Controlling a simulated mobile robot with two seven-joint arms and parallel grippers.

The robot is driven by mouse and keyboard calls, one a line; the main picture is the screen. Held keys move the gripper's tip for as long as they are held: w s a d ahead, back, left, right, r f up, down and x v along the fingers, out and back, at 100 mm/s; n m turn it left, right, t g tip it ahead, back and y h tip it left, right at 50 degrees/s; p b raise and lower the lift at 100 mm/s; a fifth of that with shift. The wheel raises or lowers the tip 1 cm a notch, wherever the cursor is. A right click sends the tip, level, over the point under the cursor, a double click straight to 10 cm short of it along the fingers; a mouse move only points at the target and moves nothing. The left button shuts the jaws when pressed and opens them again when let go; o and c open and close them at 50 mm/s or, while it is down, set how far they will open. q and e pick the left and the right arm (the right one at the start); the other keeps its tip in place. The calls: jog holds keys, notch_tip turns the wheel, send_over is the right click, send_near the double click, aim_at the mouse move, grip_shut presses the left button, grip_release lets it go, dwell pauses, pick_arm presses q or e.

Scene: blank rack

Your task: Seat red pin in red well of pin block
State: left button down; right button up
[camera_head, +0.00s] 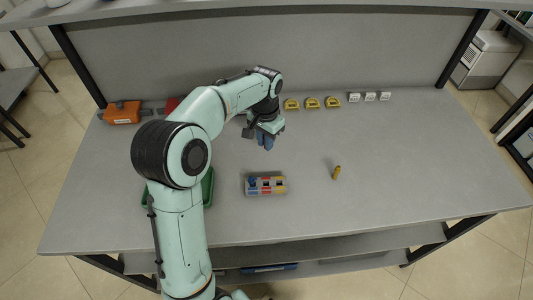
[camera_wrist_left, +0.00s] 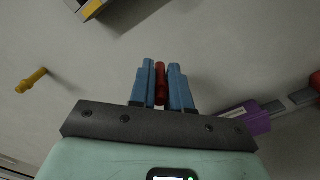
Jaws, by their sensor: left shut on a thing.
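The pin block (camera_head: 265,193) is a grey block with blue, red and yellow markings on top, lying on the table toward the front. A corner of it shows at the top of the left wrist view (camera_wrist_left: 92,10). My left gripper (camera_head: 266,142) is behind the block, above the table and apart from it. In the left wrist view its blue fingers are shut on the red pin (camera_wrist_left: 160,86), which lies between them. The pin is hidden in the head view. The inside of the red well is too small to tell. My right gripper is in no view.
An orange box (camera_head: 122,112), yellow pieces (camera_head: 312,103) and white pieces (camera_head: 370,97) line the back. My arm partly hides a green tray (camera_head: 207,188). The table's right side is mostly clear.

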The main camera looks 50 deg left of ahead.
aim_at(266, 159)
pick_arm(q)
jog(key=shift+f, duration=2.75)
jog(key=shift+f+b, duration=0.15)
jog(key=shift+b, duration=0.15)
jog(key=c, duration=1.1)
grip_release()
